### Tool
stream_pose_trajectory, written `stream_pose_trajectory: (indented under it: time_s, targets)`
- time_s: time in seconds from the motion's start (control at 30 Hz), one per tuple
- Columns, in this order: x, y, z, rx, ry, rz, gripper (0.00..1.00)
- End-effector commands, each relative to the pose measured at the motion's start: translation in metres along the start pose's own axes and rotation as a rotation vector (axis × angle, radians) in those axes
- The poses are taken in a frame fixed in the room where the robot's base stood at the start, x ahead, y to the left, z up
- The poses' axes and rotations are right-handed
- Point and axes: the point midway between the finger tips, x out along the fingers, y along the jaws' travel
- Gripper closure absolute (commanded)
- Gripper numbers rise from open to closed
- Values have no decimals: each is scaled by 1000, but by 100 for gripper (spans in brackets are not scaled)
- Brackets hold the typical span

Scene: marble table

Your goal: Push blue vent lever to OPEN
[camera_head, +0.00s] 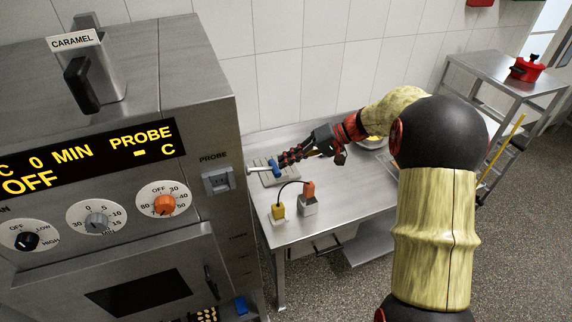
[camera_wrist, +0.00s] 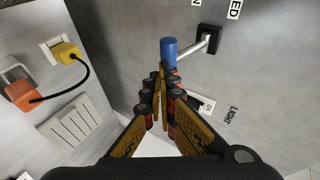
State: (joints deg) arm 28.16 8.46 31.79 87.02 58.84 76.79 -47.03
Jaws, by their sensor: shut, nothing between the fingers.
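The vent lever has a blue knob (camera_wrist: 169,50) on a pale metal rod (camera_wrist: 196,45) that sticks out from a black slot plate on the oven's side. In the head view the blue knob (camera_head: 275,167) stands out to the right of the oven wall, over the table. My gripper (camera_wrist: 165,72) is shut and empty, its fingertips right at the knob's near end. It also shows in the head view (camera_head: 284,160), reaching in from the right. I cannot tell whether the fingertips touch the knob. The lettering by the slot is cut off, with "ED" and "N" showing.
A LIGHT switch (camera_wrist: 201,103) is on the same oven panel, partly behind my fingers. A yellow plug (camera_head: 278,211) and an orange plug (camera_head: 308,190), joined by a black cable, are near the lever. The steel table (camera_head: 335,215) is bare in front.

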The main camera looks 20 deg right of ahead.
Motion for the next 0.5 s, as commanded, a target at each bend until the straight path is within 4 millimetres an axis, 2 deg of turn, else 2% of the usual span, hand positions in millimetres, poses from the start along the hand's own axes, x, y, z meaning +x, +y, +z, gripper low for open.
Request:
stream_pose_trajectory:
  time_s: [0.03, 0.2, 0.27, 0.5]
  targets:
    - [6, 10, 2, 14, 0, -37, 100]
    - [14, 18, 4, 46, 0, -147, 100]
    - [11, 12, 3, 40, 1, -139, 100]
    - [10, 11, 3, 40, 0, -136, 100]
